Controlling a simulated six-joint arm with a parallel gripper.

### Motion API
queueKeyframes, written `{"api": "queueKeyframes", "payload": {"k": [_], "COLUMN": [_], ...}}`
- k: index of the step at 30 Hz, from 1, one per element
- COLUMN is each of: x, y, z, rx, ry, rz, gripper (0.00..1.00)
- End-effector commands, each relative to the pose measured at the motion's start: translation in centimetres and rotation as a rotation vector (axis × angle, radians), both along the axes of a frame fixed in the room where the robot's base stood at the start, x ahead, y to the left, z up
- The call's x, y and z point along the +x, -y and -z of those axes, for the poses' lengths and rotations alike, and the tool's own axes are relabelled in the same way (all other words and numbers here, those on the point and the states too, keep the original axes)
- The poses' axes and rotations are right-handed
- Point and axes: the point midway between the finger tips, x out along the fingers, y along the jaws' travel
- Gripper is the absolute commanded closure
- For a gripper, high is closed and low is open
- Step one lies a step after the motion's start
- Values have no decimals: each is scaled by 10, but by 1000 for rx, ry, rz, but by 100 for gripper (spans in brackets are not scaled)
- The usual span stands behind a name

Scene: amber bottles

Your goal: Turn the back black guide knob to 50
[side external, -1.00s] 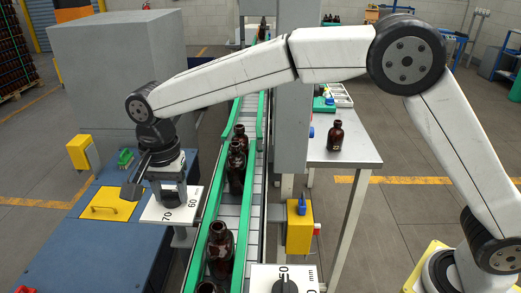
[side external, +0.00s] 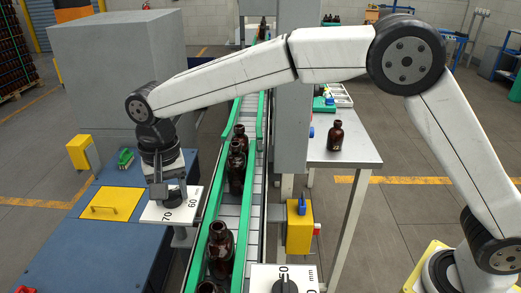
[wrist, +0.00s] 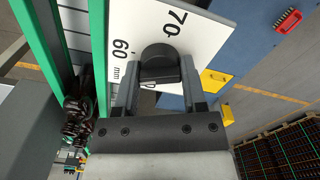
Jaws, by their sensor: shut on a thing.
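The back black guide knob (wrist: 159,58) sits on a white scale plate (wrist: 205,40) marked 70, 60 and mm. In the side external view the plate (side external: 156,213) is left of the conveyor, and the knob (side external: 173,198) is partly hidden by my gripper. My gripper (wrist: 160,78) is shut on the knob, one finger on either side. The 50 mark cannot be made out on this plate, and the knob's exact reading is unclear.
A conveyor with green rails (side external: 217,220) carries amber bottles (side external: 221,250) right beside the plate. A second black knob (side external: 285,286) on a white plate is at the front. A yellow box (side external: 299,225) and a grey post (side external: 292,110) stand right of the conveyor.

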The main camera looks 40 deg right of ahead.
Motion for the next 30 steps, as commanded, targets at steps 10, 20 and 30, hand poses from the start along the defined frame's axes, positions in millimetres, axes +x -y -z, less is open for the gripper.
{"api": "queueKeyframes", "payload": {"k": [10, 20, 30], "x": [1, 1, 1], "y": [0, 0, 0], "z": [-1, -1, -1], "rx": [1, 1, 1], "ry": [2, 3, 4], "rz": [-326, -640, -943], "gripper": [100, 100, 100]}}
